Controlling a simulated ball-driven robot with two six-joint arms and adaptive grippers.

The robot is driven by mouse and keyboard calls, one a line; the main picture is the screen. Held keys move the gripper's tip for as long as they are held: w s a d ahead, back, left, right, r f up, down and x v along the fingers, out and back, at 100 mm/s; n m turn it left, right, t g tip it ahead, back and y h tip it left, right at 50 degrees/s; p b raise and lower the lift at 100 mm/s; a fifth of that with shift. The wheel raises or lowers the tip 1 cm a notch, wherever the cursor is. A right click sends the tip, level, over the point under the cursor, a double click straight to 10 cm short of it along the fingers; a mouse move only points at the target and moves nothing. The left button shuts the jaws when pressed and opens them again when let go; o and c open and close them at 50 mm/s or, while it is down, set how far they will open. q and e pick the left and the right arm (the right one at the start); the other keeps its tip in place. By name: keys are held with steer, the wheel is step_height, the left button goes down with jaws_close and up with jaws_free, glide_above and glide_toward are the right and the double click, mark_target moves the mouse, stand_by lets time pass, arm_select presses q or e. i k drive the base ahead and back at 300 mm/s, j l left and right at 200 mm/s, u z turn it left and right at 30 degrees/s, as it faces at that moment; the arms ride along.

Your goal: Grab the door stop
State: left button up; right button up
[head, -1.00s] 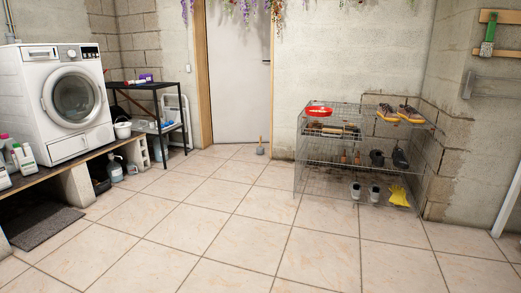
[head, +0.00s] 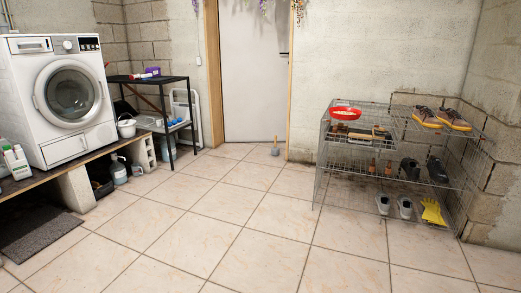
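A small grey block with an upright wooden handle (head: 275,148) stands on the tiled floor in front of the white door (head: 253,75), near the door's lower right corner. It looks like the door stop, though it is small and far off in the head view. Neither of my grippers is in view.
A wire rack (head: 345,160) with shoes, a red bowl (head: 345,113) and yellow gloves (head: 432,211) stands at the right. A washing machine (head: 68,97) on a bench and a black shelf (head: 165,79) stand at the left. The tiled floor (head: 215,205) between is clear.

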mark_target(275, 151)
steer(key=i, duration=5.65)
steer(key=i+z, duration=0.1)
steer(key=i, duration=0.4)
steer(key=i+j+z, duration=0.1)
steer(key=i, duration=0.4)
